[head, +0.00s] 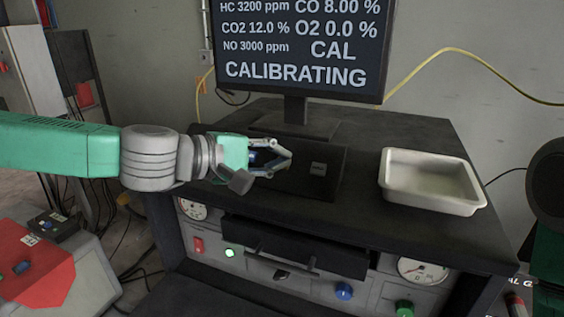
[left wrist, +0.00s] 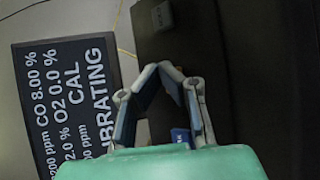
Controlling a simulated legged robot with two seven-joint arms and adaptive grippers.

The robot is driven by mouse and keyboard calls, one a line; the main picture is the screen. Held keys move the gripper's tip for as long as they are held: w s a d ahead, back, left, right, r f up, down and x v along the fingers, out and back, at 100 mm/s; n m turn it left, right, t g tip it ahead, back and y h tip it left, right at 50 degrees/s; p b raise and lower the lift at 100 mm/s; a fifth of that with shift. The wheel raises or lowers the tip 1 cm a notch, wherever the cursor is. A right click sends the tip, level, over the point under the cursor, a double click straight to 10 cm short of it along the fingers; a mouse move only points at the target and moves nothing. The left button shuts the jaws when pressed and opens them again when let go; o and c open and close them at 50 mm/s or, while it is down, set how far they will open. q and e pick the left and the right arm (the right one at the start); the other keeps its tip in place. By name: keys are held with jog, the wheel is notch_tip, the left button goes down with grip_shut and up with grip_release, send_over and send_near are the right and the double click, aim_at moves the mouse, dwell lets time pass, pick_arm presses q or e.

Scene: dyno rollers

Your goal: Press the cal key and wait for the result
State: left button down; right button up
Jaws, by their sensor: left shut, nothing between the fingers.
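The monitor (head: 300,50) reads CAL and CALIBRATING, with gas values above; it also shows turned sideways in the left wrist view (left wrist: 70,100). A dark key panel (head: 310,185) lies on the bench in front of it. My left gripper is shut and empty over the panel, fingertips together. I cannot tell whether it touches the panel. My right gripper is out of view.
A white tray (head: 432,182) stands on the right of the dark bench top (head: 400,130). The bench front has gauges, a lit green lamp (head: 230,253) and knobs. A red and grey unit (head: 45,270) stands at the lower left. A yellow cable runs along the wall.

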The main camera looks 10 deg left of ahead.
pick_arm(q)
jog(key=shift+s+a+r+p, duration=0.2)
jog(key=shift+s+r+p, duration=0.3)
jog(key=shift+r, duration=0.1)
jog(key=shift+s+r+p, duration=0.2)
jog(key=shift+r+p, duration=0.1)
jog(key=shift+r, duration=0.1)
jog(key=s+r+p, duration=0.2)
jog(key=r, duration=0.1)
jog(key=shift+s+a, duration=0.3)
jog(key=shift+s, duration=0.1)
dwell(0.4)
